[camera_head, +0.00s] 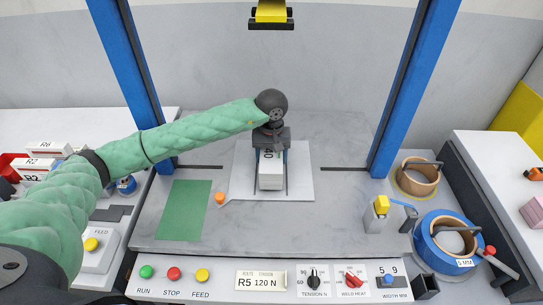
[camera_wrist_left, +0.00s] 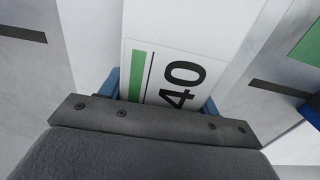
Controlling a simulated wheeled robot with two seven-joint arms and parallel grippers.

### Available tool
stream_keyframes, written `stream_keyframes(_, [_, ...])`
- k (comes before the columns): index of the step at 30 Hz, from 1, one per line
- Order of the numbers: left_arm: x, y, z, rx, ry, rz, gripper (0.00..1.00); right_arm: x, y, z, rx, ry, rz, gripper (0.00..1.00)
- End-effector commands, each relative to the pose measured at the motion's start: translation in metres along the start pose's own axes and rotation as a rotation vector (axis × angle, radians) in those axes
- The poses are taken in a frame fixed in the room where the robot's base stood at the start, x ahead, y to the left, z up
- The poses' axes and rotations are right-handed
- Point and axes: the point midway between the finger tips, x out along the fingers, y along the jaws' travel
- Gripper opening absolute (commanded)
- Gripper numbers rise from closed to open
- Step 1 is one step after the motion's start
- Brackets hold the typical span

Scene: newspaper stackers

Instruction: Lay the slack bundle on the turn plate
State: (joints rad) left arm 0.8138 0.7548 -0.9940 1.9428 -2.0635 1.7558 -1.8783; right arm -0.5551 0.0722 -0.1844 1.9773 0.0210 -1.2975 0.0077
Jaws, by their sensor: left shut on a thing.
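My left gripper (camera_head: 271,152) reaches in from the left and points down over the pale turn plate (camera_head: 302,190) in the middle of the bench. It is shut on a white bundle (camera_head: 270,180), with a finger along each side. In the left wrist view the bundle (camera_wrist_left: 165,60) shows a white label with a green bar and the number 40 between the blue fingers. The bundle lies over the middle of the plate, lined up with it. I cannot tell whether it touches the plate. My right gripper is not in view.
Blue posts (camera_head: 128,60) (camera_head: 405,80) stand on both sides. A green mat (camera_head: 185,210) and an orange knob (camera_head: 220,197) lie left of the plate. A yellow-topped post (camera_head: 381,207) and strap rolls (camera_head: 446,240) stand right. A control panel (camera_head: 220,277) runs along the front.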

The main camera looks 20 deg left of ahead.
Motion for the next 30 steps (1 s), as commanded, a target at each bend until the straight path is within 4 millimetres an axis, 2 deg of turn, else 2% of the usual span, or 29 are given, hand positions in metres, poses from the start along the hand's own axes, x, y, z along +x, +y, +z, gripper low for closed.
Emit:
stream_keyframes(10, [-0.0007,0.0002,-0.0005,0.0,0.002,0.001,0.04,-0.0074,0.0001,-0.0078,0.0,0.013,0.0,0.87])
stream_keyframes(30, [0.0042,0.0002,-0.0006,0.0,0.002,0.001,0.04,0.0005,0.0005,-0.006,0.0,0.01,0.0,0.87])
